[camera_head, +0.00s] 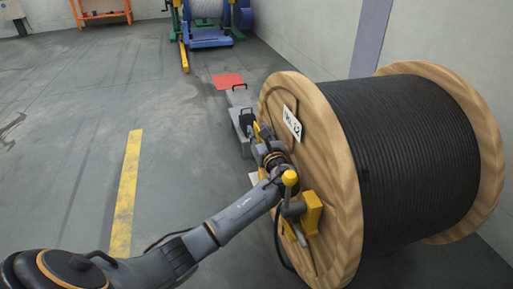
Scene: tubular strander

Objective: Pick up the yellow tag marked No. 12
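A large wooden cable reel (335,215) wound with black cable stands on the right. A white plate (291,123) with dark marking, seemingly ending in 12, is on its near flange. I see no clearly yellow tag with a number; a small yellow piece (257,131) shows at the end of my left arm, and I cannot tell whether it is a tag or part of the gripper. My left gripper (258,138) is beside the flange, below and left of the white plate. Its fingers are too small and hidden to tell open from shut. My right gripper is out of view.
Grey cases (240,98) with black handles and a red floor patch (228,80) lie beyond. A blue-green machine (207,38) stands behind. The floor left is clear.

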